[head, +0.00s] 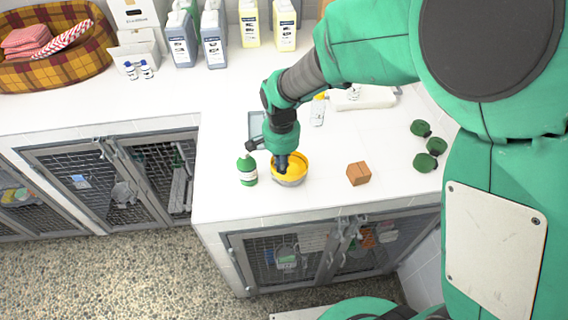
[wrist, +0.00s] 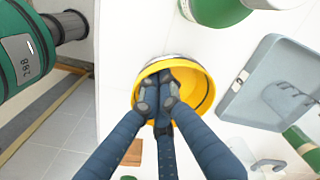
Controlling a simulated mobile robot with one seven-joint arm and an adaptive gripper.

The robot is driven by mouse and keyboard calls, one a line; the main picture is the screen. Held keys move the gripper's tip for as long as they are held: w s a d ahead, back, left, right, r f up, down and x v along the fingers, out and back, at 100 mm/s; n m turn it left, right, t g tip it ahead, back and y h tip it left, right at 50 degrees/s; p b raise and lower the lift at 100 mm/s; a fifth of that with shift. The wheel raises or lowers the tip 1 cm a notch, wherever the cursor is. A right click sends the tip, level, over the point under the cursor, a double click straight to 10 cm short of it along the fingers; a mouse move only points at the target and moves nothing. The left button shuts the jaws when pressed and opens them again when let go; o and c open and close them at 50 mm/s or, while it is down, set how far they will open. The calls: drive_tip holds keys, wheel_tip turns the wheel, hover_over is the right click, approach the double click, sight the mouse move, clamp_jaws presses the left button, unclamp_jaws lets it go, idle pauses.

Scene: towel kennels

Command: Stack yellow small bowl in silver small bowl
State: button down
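The yellow small bowl (head: 298,164) sits upright in the silver small bowl (head: 290,182) on the white counter. Only a band of the silver bowl shows below the yellow rim. In the wrist view the yellow bowl (wrist: 200,90) has a thin grey edge of the silver bowl beyond it. My gripper (wrist: 160,92) reaches down over the bowl's near rim, with its fingertips close together inside the yellow bowl. The fingers hide that part of the rim, so whether they grip it is unclear. In the head view my gripper (head: 282,166) is at the bowl's left side.
A green bottle (head: 247,170) stands close left of the bowls, and a brown block (head: 358,173) lies to the right. A grey tray (head: 256,125) is behind. Several green round things (head: 430,146) lie farther right. The counter's front edge is near.

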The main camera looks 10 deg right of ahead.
drive_tip(key=shift+w+d, duration=0.1)
drive_tip(key=shift+w, duration=0.05)
drive_tip(key=shift+w+d, duration=0.25)
drive_tip(key=shift+w, duration=0.15)
drive_tip(key=shift+w+d+p, duration=0.15)
drive_tip(key=shift+w+d, duration=0.3)
drive_tip(key=shift+w, duration=0.2)
drive_tip(key=shift+w+d+p, duration=0.15)
drive_tip(key=shift+w+d, duration=0.25)
drive_tip(key=shift+w, duration=0.2)
wheel_tip(320, 180, up, 10)
drive_tip(key=p, duration=0.1)
drive_tip(key=shift+a+f, duration=0.1)
drive_tip(key=shift+s, duration=0.1)
drive_tip(key=s+a+r+m, duration=0.1)
drive_tip(key=s+a, duration=0.6)
drive_tip(key=s, duration=0.3)
drive_tip(key=shift+a, duration=0.2)
drive_tip(key=shift+f+b, duration=0.1)
drive_tip(key=shift+b, duration=0.2)
